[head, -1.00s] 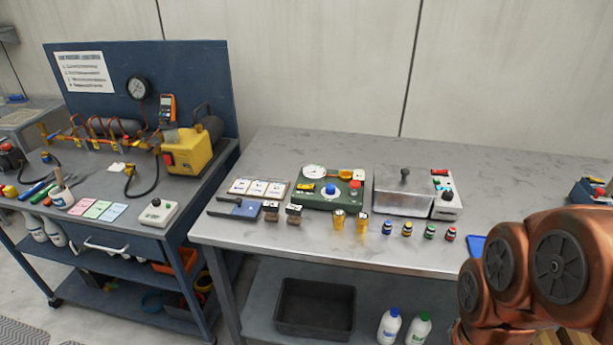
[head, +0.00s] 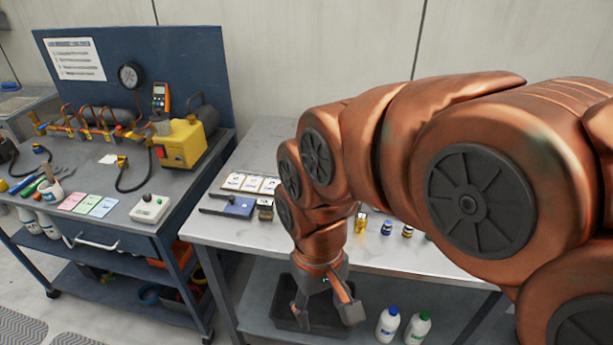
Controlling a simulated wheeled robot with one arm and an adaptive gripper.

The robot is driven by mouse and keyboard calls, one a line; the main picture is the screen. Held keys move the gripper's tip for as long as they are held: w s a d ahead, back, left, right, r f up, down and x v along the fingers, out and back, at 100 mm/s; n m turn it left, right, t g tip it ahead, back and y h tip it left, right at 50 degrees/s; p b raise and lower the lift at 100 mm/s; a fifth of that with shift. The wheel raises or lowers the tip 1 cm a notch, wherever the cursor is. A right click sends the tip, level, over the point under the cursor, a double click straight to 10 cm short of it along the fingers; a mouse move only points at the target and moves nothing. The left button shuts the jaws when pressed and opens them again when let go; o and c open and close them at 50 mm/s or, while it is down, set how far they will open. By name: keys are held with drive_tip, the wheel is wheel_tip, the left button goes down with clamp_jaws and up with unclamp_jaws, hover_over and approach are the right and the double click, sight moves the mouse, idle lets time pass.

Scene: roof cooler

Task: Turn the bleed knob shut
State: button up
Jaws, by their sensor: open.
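My gripper (head: 326,312) points down with its fingers spread and nothing between them. It is in front of the right bench's front edge, overlapping the dark bin below in the picture. I cannot tell for sure which part is the bleed knob. The copper pipework (head: 100,129) on the left cart carries small valves and coloured fittings, too small to read. The green unit with a blue knob on the right bench is hidden behind my arm.
A yellow pump (head: 181,144), a round gauge (head: 131,75) and a white control box (head: 150,208) are on the left cart. The right bench (head: 215,231) holds white cards (head: 251,183) and small bottles (head: 387,228). A dark bin (head: 282,317) stands on the lower shelf.

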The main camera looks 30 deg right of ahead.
drive_tip(key=w+d+r+m+t+p, duration=0.1)
drive_tip(key=w+d+r+m, duration=0.15)
drive_tip(key=w, duration=0.75)
drive_tip(key=w+d+r+m+p, duration=0.1)
drive_tip(key=w+d+r+m, duration=0.15)
drive_tip(key=w, duration=0.75)
drive_tip(key=w+d+f+m, duration=0.1)
drive_tip(key=w+d+m, duration=0.2)
drive_tip(key=d, duration=0.3)
drive_tip(key=w+d+f+m, duration=0.2)
drive_tip(key=w+d+m, duration=0.1)
drive_tip(key=w+d, duration=0.3)
drive_tip(key=w+d+f+m+t+p, duration=0.1)
drive_tip(key=w+d+m, duration=0.1)
drive_tip(key=w+d, duration=0.3)
drive_tip(key=shift+d+f+m, duration=0.3)
drive_tip(key=shift+d+m, duration=0.1)
drive_tip(key=shift+d, duration=0.3)
drive_tip(key=shift+d+f, duration=0.25)
drive_tip(key=shift+d, duration=0.15)
drive_tip(key=shift+w+a+f+p, duration=0.1)
drive_tip(key=shift+f+p, duration=0.6)
drive_tip(key=shift+f, duration=1.2)
drive_tip(key=shift+w+f+p, duration=0.1)
drive_tip(key=shift+f+p, duration=0.55)
drive_tip(key=shift+f, duration=1.25)
clamp_jaws()
